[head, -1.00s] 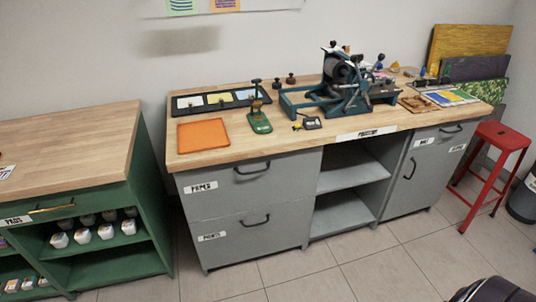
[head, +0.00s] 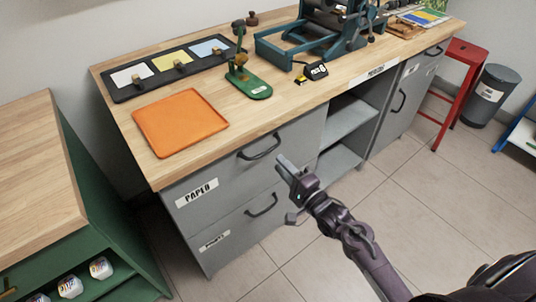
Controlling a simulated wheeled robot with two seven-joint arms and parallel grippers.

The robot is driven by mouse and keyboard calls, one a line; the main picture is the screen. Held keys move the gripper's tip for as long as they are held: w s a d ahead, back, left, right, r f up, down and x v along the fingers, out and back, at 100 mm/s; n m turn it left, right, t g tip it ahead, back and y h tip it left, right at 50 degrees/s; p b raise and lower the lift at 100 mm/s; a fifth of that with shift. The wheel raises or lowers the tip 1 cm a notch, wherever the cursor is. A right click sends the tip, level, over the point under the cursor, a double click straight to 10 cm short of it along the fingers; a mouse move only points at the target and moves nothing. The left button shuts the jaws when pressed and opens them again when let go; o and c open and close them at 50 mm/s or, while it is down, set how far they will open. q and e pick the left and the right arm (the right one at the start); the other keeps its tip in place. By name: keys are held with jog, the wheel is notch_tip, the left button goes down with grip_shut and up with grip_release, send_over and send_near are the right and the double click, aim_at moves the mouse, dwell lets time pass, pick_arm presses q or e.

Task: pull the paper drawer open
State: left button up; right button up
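The grey paper drawer (head: 222,165) is the upper drawer of the grey cabinet under the workbench, and its front looks flush with the cabinet. It has a white PAPER label (head: 197,192) at its left and a dark bar handle (head: 260,149) at its right. My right gripper (head: 284,163) comes in from the lower right. It appears just right of and below the handle, in front of the cabinet. I cannot tell whether its fingers are apart, and nothing shows between them. My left gripper is out of view.
A lower drawer with its own dark handle (head: 261,206) lies below. On the wooden top (head: 240,112) are an orange tray (head: 180,122), a green stapler-like tool (head: 244,80) and a blue press (head: 305,40). A green cabinet (head: 85,190) stands at left. The tiled floor in front is clear.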

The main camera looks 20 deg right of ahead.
aim_at(268, 150)
jog(key=x, duration=0.7)
jog(key=shift+c, duration=0.2)
grip_shut()
